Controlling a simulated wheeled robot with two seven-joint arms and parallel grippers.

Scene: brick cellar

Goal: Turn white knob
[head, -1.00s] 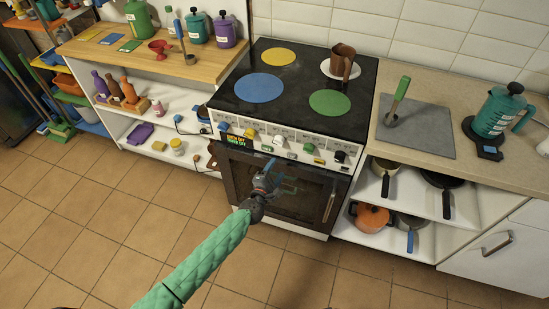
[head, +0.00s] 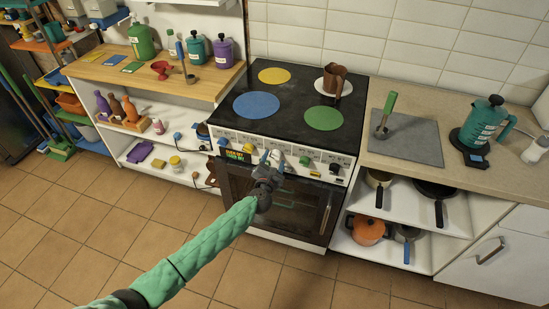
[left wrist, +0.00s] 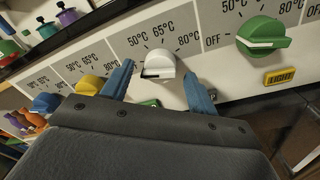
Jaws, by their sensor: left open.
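The white knob (left wrist: 158,66) is on the stove's front panel, between a yellow knob (left wrist: 89,85) and a green knob (left wrist: 263,37) in the left wrist view. My left gripper (left wrist: 160,82) is open, with one blue finger on each side of the white knob in that view. I cannot tell whether the fingers touch it. My right gripper is not in view.
The stove (head: 290,105) has a blue knob (head: 223,140) at left and a black knob (head: 335,168) at right. The oven door handle (head: 325,212) sticks out below. The tiled floor in front is clear.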

